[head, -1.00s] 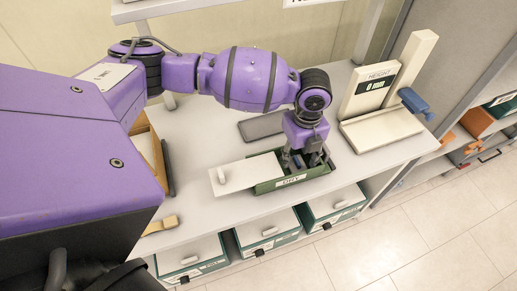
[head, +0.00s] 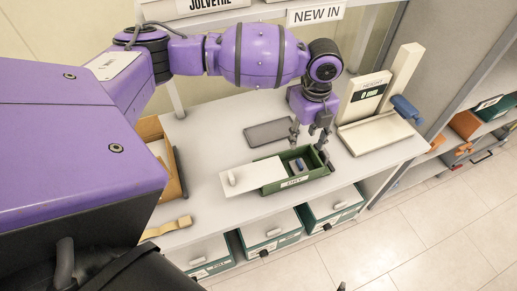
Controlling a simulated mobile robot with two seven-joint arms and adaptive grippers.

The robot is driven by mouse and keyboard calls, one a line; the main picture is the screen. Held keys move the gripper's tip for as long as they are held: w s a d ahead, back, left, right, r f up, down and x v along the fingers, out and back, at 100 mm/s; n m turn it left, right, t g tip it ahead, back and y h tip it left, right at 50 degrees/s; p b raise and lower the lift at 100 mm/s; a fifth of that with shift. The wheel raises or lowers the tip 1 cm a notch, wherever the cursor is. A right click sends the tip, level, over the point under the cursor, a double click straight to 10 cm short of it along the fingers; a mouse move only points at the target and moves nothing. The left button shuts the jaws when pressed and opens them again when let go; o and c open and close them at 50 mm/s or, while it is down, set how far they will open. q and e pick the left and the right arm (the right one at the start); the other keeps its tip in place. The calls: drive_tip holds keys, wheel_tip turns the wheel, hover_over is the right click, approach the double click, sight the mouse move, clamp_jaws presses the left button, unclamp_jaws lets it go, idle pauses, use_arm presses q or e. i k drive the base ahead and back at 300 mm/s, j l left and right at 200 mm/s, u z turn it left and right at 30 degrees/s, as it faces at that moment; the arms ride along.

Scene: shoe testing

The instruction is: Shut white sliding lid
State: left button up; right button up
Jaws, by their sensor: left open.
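The white sliding lid (head: 252,175) lies on the left part of a green box (head: 316,175) marked DRY on the table. The lid sticks out past the box's left end, so the box's right part is open. A small blue and pale item (head: 297,165) shows inside the opening. A small knob stands on the lid's left part. My left gripper (head: 308,146) is above the back of the box's opening, pointing down, open and empty. My right gripper is not in view.
A dark grey tray (head: 269,132) lies behind the box. A white height gauge (head: 376,125) with a blue piece stands at the right. A tan wooden piece (head: 166,228) lies at the front left. Closed boxes (head: 270,231) stand below the table.

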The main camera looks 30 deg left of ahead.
sight(250, 177)
drive_tip(key=u, duration=1.05)
drive_tip(key=k, duration=0.5)
